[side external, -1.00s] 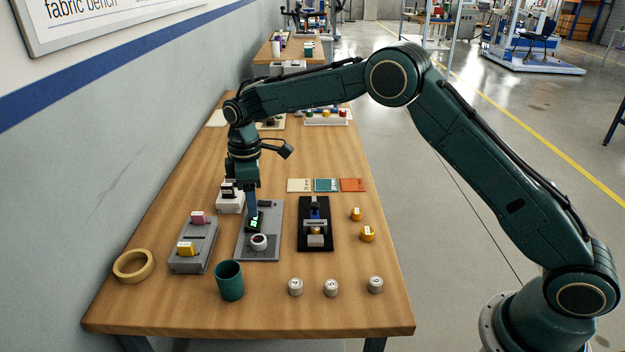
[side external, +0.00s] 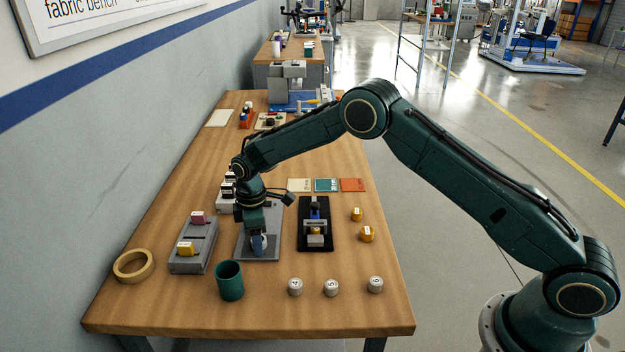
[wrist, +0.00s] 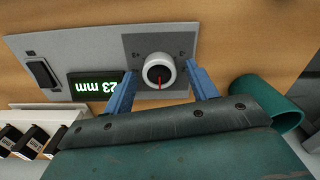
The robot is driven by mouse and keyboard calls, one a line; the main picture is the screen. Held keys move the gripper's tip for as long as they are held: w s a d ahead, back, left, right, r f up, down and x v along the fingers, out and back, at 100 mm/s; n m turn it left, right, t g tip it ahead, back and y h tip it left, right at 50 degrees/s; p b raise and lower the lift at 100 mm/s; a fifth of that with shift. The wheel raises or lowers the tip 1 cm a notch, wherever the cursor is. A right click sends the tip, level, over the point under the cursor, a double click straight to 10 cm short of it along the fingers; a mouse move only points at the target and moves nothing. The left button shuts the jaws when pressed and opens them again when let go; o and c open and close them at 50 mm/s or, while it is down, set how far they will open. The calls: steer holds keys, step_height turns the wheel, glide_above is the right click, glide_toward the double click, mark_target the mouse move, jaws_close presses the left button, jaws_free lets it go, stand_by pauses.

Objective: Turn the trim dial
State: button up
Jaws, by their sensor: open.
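The trim dial (wrist: 159,70) is a round white knob with a dark face and a red pointer line, on a dark square of a grey panel (wrist: 50,50). My gripper (wrist: 162,80) is open in the wrist view, with one blue finger on each side of the dial and gaps showing between. In the side view my gripper (side external: 259,244) is low over the panel (side external: 273,245) and hides the dial. A lit green display (wrist: 95,84) beside the dial appears upside down and reads 23 mm. A black rocker switch (wrist: 42,74) sits beyond it.
A green cup (side external: 229,281) stands in front of the panel. A grey holder (side external: 193,245) with pink and yellow blocks is at left, a black fixture (side external: 316,225) at right. Weights (side external: 331,288) and a tape roll (side external: 133,266) lie near the front.

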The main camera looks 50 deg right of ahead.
steer(key=shift+f, duration=0.1)
steer(key=c, duration=1)
steer(key=shift+m, duration=0.4)
steer(key=m, duration=0.7)
steer(key=shift+w, duration=0.1)
steer(key=m, duration=0.4)
steer(key=shift+d+m, duration=0.15)
steer(key=shift+m, duration=1.75)
